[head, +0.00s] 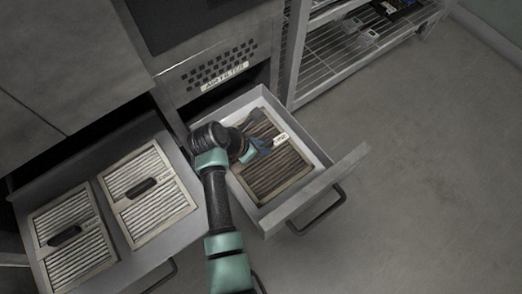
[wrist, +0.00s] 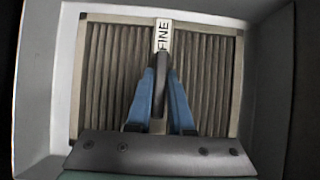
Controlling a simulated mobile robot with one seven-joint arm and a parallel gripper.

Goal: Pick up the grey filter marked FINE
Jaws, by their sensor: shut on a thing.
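The grey filter marked FINE (head: 265,178) lies inside the open right drawer (head: 322,183). It has a pleated grey-brown face, a pale frame and a white label. In the wrist view the filter (wrist: 210,85) fills most of the drawer, with its FINE label at the top middle. My gripper (wrist: 161,75) is over the filter's middle, its two blue fingers shut on the dark handle (wrist: 160,92) of the filter. In the head view my gripper (head: 262,146) reaches into the drawer from the left and hides part of the filter.
The left drawer (head: 180,240) is open and holds two pale filters (head: 148,190) with dark handles. The cabinet panel above the right drawer has an AIR FILTER label (head: 225,77). A wire rack (head: 335,50) stands behind. The floor (head: 420,190) at right is clear.

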